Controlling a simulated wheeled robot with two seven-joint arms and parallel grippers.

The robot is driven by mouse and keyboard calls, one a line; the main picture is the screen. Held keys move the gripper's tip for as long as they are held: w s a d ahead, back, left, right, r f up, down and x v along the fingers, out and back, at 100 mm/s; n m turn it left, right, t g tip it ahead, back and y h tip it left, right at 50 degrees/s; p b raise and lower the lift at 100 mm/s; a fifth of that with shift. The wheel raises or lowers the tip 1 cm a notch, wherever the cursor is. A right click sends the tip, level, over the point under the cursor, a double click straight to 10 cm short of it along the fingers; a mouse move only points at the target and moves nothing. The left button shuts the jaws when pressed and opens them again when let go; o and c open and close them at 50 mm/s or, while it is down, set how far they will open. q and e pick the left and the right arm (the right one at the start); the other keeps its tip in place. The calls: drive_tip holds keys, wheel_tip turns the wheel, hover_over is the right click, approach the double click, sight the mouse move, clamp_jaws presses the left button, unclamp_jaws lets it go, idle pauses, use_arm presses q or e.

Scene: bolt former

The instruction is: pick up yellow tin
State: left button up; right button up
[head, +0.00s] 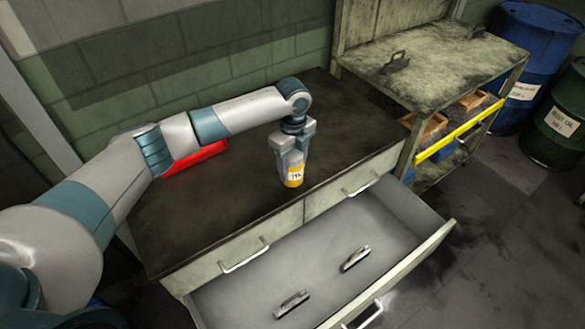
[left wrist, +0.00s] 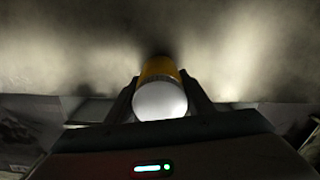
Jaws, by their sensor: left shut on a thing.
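The yellow tin (head: 294,177) is a small cylinder with a white label and a pale top, upright at the dark top of the drawer cabinet (head: 220,215). My left gripper (head: 292,165) comes down over it from above and is shut on it. In the left wrist view the tin (left wrist: 158,90) shows its pale round lid and yellow side, with a finger of the gripper (left wrist: 160,97) on each side. I cannot tell whether the tin's base touches the cabinet top. My right gripper is not in view.
An open drawer (head: 330,262) juts out in front, with two loose metal handles inside. A red box (head: 195,158) lies behind my left arm. A worn cabinet (head: 430,62) with a yellow bar stands at the right, near blue and green barrels (head: 535,50). The cabinet top right of the tin is clear.

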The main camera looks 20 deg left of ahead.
sight(293, 154)
use_arm(q)
drive_tip(key=shift+r, duration=0.15)
drive_tip(key=shift+w+r+b, duration=0.1)
drive_tip(key=shift+r+b, duration=0.45)
drive_tip(key=shift+r, duration=0.35)
drive_tip(key=shift+r+b, duration=0.35)
drive_tip(key=shift+r, duration=0.5)
drive_tip(key=s+d+r+b, duration=0.2)
drive_tip(key=d+r, duration=0.5)
drive_tip(key=d, duration=0.4)
drive_tip(key=shift+s+d+r+b, duration=0.2)
drive_tip(key=shift+s+b, duration=0.15)
drive_tip(key=shift+b, duration=0.4)
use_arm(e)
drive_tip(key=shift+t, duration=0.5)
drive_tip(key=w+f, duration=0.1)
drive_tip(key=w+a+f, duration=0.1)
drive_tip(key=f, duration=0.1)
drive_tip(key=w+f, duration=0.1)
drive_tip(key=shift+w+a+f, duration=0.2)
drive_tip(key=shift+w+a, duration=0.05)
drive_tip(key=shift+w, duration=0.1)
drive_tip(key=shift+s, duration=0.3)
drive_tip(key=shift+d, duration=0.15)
